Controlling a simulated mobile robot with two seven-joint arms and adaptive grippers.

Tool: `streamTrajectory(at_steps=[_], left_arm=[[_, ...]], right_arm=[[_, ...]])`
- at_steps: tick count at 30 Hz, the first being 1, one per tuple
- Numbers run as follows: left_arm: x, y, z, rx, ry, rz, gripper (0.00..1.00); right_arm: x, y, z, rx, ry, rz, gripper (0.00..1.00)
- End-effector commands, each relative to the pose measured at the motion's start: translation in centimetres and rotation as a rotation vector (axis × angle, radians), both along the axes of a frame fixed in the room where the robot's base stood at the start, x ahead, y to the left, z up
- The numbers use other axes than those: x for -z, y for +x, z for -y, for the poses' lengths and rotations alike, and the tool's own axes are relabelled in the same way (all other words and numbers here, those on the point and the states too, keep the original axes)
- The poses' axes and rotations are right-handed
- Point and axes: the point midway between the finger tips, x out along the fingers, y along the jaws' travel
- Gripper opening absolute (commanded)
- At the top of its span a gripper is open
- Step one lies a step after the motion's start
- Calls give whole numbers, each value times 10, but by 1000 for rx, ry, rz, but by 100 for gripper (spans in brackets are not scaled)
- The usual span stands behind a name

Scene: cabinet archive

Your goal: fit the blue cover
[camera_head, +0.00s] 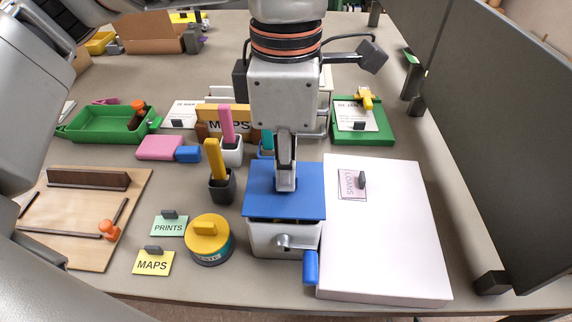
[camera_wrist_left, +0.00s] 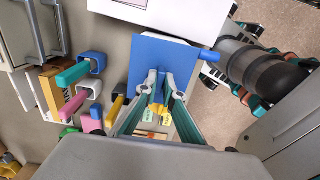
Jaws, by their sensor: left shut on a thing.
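The blue cover (camera_head: 262,205) is a flat square plate lying over a white box (camera_head: 270,241) with a crank and blue handle (camera_head: 311,267) on its front right. A dark gap shows under the cover's front edge; I cannot tell whether it is seated. My left gripper (camera_head: 286,184) points down at the cover's middle, shut on it. In the left wrist view, the cover (camera_wrist_left: 147,52) lies beyond my left gripper (camera_wrist_left: 160,88). My right gripper is not seen.
A large white box labelled LOANS (camera_head: 390,235) stands close on the right. A round yellow-topped tin (camera_head: 208,249) and dark holder (camera_head: 222,186) stand left. A wooden board (camera_head: 65,249) lies far left. A dark partition (camera_head: 490,130) rises at right.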

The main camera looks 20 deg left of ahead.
Motion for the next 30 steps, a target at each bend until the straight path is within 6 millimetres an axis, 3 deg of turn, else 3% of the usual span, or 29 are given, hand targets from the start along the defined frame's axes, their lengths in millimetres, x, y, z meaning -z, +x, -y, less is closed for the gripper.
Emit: streamTrajectory(at_steps=[10, 30], left_arm=[[5, 0, 0, 0, 1, -1, 0], [17, 0, 0, 0, 1, -1, 0]], right_arm=[[9, -10, -1, -2, 2, -20, 40], [13, -3, 1, 1, -1, -12, 40]])
